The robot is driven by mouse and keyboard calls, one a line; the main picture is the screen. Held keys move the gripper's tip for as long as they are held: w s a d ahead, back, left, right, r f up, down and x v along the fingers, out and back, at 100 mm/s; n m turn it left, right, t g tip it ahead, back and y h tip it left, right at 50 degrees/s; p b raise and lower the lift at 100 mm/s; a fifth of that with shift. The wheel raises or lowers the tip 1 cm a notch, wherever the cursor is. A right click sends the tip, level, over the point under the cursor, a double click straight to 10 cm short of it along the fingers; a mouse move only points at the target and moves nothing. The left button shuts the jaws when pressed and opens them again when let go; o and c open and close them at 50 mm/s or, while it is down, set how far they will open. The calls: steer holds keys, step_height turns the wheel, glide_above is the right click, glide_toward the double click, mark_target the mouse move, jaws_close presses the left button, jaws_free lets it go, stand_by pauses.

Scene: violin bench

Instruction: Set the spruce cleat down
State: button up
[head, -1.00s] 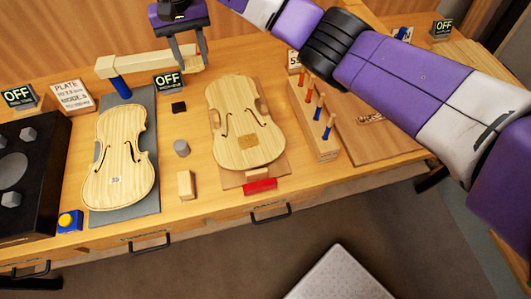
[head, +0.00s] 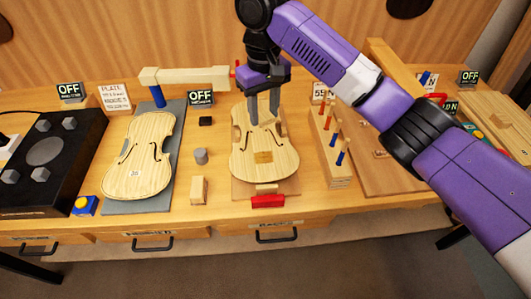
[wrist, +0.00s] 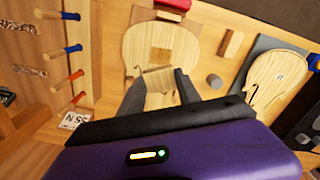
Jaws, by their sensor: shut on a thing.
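My gripper (head: 263,112) points down over the upper part of the right-hand violin plate (head: 243,165). Its two fingers also show in the wrist view (wrist: 158,92). They are shut on a small pale wooden piece, the spruce cleat (wrist: 160,80), seen between them in the wrist view. In the head view the fingers mostly hide the cleat. A darker square patch (head: 263,157) lies on the plate, nearer the front than the fingertips. I cannot tell whether the cleat touches the plate.
A left violin plate (head: 140,160) lies on a grey mat. A wooden block (head: 198,190), a grey cylinder (head: 201,156) and a black block (head: 206,121) stand between the plates. A red piece (head: 268,201) sits at the front edge. A peg rack (head: 335,165) stands at right.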

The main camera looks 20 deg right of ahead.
glide_above(264, 158)
step_height(264, 158, down, 9)
steer(key=shift+w+f+b, duration=0.1)
steer(key=shift+b, duration=0.3)
steer(key=shift+f, duration=2.7)
steer(key=shift+f, duration=0.15)
steer(key=o, duration=1.3)
step_height(264, 158, up, 12)
steer(key=shift+r, duration=0.2)
